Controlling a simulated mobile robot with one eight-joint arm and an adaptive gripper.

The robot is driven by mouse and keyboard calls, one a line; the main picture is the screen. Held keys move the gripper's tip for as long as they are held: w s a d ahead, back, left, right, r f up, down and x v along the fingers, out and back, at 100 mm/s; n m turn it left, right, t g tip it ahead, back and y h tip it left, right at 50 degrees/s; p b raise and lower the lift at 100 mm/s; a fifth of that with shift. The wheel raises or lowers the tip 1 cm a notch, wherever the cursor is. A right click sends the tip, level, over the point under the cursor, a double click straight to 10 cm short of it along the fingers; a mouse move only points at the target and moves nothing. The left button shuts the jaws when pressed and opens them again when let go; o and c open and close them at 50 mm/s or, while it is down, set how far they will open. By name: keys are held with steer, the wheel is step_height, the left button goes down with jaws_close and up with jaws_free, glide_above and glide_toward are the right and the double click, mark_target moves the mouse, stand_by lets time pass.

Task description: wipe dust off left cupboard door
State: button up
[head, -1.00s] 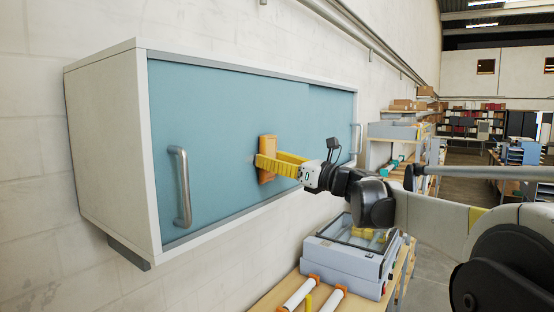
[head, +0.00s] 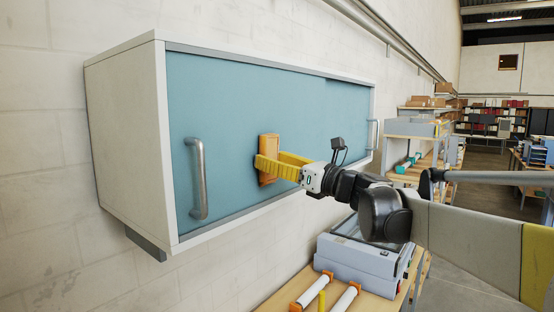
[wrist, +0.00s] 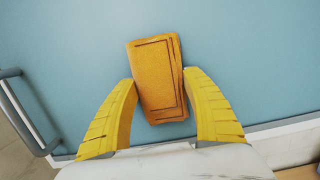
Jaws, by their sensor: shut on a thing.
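The left cupboard door (head: 232,112) is a teal panel with a grey vertical bar handle (head: 197,178) near its left edge. My gripper (head: 262,166) has yellow fingers, shut on an orange-brown cloth or pad (head: 269,143). The pad lies against or very close to the door, right of the handle. In the wrist view the pad (wrist: 157,75) sits between the two fingertips (wrist: 158,88), and the handle (wrist: 22,112) shows at the left. I cannot make out any dust on the door. The pad's face toward the door is hidden.
The right door (head: 345,110) has its own handle (head: 373,134). The white cupboard hangs on a block wall (head: 40,190). Below stands a bench with a grey laminator (head: 360,255) and white rolls (head: 310,290). Shelves (head: 425,130) stand farther right.

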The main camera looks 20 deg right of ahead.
steer(key=shift+s+a, duration=0.5)
steer(key=shift+a, duration=0.2)
steer(key=shift+r+v, duration=0.15)
steer(key=shift+v, duration=1.3)
steer(key=shift+r+v, duration=0.2)
steer(key=shift+v, duration=1.25)
steer(key=shift+d, duration=0.1)
steer(key=v, duration=0.3)
steer(key=shift+r, duration=0.2)
